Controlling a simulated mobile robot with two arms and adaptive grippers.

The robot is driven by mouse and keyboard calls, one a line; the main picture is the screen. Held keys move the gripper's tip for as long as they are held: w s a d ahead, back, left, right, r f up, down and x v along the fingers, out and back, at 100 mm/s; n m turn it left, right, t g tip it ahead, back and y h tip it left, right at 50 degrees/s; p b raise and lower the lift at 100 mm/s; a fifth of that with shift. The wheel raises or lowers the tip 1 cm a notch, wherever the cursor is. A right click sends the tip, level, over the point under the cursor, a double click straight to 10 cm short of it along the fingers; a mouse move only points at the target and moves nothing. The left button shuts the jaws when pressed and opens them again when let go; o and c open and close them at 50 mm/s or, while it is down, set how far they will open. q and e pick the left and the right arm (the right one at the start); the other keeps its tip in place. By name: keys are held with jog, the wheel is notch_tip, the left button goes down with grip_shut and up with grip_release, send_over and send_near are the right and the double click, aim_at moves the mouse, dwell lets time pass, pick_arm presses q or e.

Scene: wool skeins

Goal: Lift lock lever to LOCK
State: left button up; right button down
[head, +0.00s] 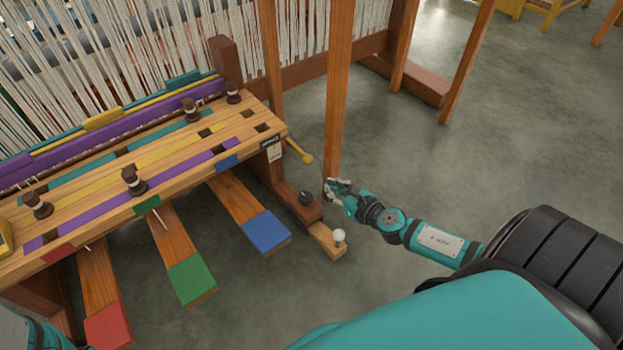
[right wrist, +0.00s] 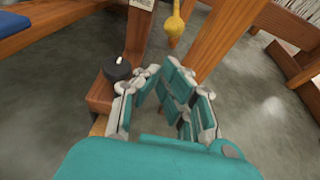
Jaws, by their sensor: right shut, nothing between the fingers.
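A yellow lever (head: 299,151) with a round knob sticks out and slants down from the loom's right end, beside a small pale label (head: 274,153) too small to read. I take it for the lock lever. In the right wrist view its yellow knob (right wrist: 174,26) hangs beyond my fingertips, apart from them. My right gripper (head: 338,186) is shut and empty, below and right of the knob in the head view, in front of a wooden post. Its fingers (right wrist: 170,80) also show in the right wrist view. My left gripper is out of view.
A dark round knob (head: 305,198) on a brown beam and a white ball (head: 339,235) on a light wood block are close to my right gripper. An upright wooden post (head: 337,90) stands behind it. Blue (head: 265,231), green and red pedals lie left.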

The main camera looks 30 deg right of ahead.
jog(key=b+x, duration=0.3)
jog(key=x, duration=0.7)
dwell(0.3)
